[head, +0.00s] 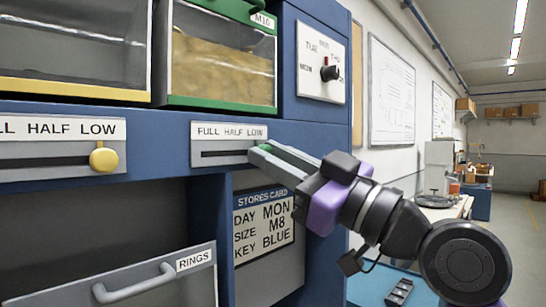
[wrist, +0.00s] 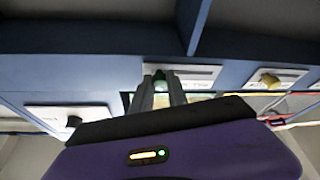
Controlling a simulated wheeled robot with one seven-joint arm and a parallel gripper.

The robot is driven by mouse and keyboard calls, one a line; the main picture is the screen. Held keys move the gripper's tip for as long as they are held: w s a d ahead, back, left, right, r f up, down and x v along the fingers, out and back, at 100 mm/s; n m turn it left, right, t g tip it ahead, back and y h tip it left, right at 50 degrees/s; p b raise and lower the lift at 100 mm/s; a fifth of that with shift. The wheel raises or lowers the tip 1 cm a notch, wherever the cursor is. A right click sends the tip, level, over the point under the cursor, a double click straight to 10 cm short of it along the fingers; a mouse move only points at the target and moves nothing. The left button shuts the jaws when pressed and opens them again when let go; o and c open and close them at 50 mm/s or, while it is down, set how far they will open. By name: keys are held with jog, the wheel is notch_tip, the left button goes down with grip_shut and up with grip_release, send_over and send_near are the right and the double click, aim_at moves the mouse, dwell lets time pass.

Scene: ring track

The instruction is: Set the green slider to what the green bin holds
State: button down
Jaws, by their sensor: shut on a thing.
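The green bin (head: 222,62) is a clear-fronted bin with a green rim, labelled M10. Tan contents (head: 222,75) fill most of its visible height. Below it is the green slider's plate (head: 229,131), reading FULL, HALF, LOW, with a dark slot (head: 220,154). My gripper (head: 262,150) is at the right end of this slot, by LOW. In the wrist view, my gripper's fingers (wrist: 160,90) are shut on the green slider knob (wrist: 160,75).
A yellow knob (head: 103,158) sits at the LOW end of the left slider. A dial (head: 330,73) is at upper right. A stores card (head: 264,226) and a RINGS drawer (head: 140,285) are below. Free floor lies at far right.

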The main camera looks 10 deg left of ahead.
aim_at(203, 148)
jog(key=s+a, duration=0.1)
jog(key=s, duration=0.1)
jog(key=s+a, duration=0.4)
jog(key=shift+s+a, duration=0.1)
jog(key=shift+s, duration=0.2)
jog(key=c, duration=1.3)
grip_release()
jog(key=shift+s+a, duration=0.1)
